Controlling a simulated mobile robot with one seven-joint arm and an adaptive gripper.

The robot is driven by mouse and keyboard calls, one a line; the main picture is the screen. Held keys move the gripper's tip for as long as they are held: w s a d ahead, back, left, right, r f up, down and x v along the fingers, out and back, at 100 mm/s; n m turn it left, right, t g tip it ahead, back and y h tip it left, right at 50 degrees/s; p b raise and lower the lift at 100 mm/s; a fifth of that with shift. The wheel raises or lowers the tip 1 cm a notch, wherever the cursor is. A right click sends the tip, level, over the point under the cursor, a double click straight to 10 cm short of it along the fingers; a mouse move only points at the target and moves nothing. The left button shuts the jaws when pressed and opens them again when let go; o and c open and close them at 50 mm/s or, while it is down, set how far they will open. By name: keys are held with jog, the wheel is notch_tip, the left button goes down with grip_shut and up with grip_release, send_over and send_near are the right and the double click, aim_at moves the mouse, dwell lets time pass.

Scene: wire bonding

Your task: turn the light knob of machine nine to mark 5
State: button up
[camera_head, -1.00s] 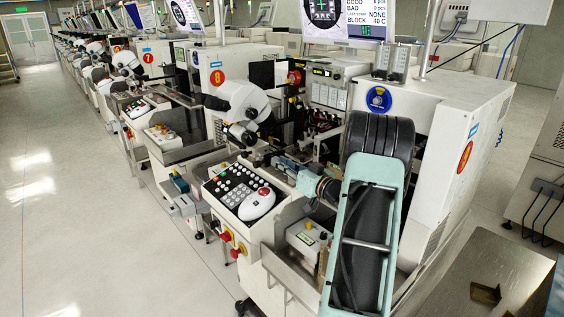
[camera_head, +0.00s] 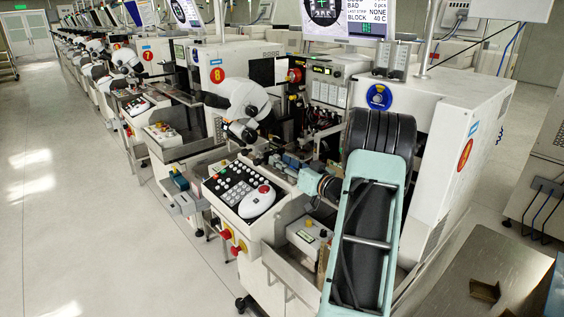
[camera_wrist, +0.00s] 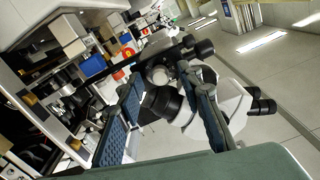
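Machine nine is the nearest white machine (camera_head: 455,105); a red round label (camera_head: 465,154) on its right side is too oblique to read. A blue round dial (camera_head: 379,97) with a pale centre sits on its upper front, clear of my gripper; its marks are too small to read, and I cannot tell whether it is the light knob. My gripper (camera_head: 279,157) is left of and below the dial, by the microscope (camera_head: 243,105). In the wrist view my gripper (camera_wrist: 161,85) is open, its two blue-grey fingers apart. A black cylinder (camera_wrist: 160,103) shows between them, apparently ungripped.
A keypad panel (camera_head: 235,187) with a white mouse-like device (camera_head: 257,202) lies below my gripper. A monitor (camera_head: 340,20) stands above the machine. Machine eight (camera_head: 235,75) is behind to the left. A metal table (camera_head: 490,265) is at lower right. The floor at left is clear.

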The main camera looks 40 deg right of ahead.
jog(key=s, duration=1.1)
jog(key=shift+s+d, duration=0.35)
jog(key=shift+d, duration=0.1)
jog(key=shift+w, duration=0.1)
